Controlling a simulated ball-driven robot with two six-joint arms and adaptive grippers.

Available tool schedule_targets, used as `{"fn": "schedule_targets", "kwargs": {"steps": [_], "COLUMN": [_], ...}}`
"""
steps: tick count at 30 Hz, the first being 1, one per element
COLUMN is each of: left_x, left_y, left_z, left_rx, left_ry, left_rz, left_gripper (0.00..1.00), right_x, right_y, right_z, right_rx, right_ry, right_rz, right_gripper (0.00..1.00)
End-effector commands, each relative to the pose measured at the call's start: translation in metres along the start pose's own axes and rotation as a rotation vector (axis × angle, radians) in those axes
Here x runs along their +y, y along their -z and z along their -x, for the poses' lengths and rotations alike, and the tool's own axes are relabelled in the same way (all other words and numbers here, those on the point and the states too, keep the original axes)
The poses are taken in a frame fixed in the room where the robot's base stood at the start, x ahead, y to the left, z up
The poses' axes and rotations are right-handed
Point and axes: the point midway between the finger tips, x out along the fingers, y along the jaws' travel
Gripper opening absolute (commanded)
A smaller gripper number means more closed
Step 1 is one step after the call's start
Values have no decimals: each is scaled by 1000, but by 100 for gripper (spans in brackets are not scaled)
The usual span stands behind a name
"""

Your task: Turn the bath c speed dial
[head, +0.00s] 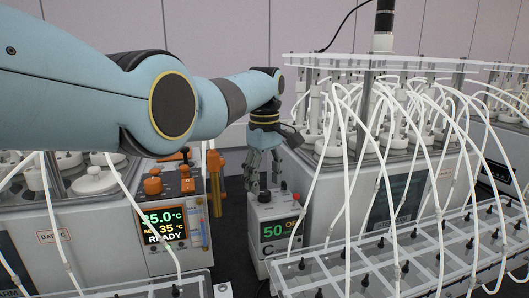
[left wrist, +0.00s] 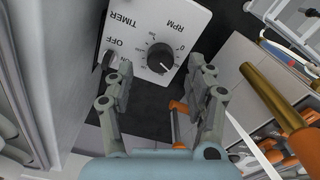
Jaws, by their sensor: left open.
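The bath C speed control box (head: 280,233) stands between the two baths, with a green "50" display and a letter C on its front. In the left wrist view its white top panel (left wrist: 140,20) carries the black round speed dial (left wrist: 160,58), marked RPM, and a timer switch (left wrist: 111,60). My left gripper (head: 263,186) points down just above the box in the head view. It is open, and in the left wrist view its fingers (left wrist: 156,82) are spread either side of the dial's lower side, apart from it. My right gripper is not in view.
At left a bath unit with a display panel (head: 163,225) reads 35 °C and READY, with orange fittings (head: 172,182) above. At right a bath (head: 400,200) has many white tubes over a clear rack (head: 400,262). The gap around the box is narrow.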

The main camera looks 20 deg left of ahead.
Motion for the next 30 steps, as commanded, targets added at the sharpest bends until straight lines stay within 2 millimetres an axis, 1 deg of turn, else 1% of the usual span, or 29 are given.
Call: {"fn": "schedule_targets", "kwargs": {"steps": [1, 6, 9, 12, 17, 28, 30], "left_x": [2, 1, 1, 1, 0, 0, 0], "left_y": [1, 0, 0, 0, 0, 0, 0], "left_z": [13, 52, 71, 82, 90, 90, 93], "left_rx": [3, 2, 2, 1, 0, 0, 0], "left_ry": [-6, -3, -3, -2, 0, 0, 0], "left_rz": [0, 0, 0, 0, 0, 0, 0], "left_gripper": [55, 55, 55, 55, 55, 55, 55], "right_x": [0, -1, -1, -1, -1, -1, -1], "right_y": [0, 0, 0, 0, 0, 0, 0], "right_z": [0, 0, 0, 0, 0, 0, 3], "right_rx": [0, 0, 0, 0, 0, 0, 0], "right_ry": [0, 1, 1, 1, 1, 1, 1], "right_rz": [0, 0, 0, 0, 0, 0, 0], "right_gripper": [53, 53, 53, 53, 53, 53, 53]}}
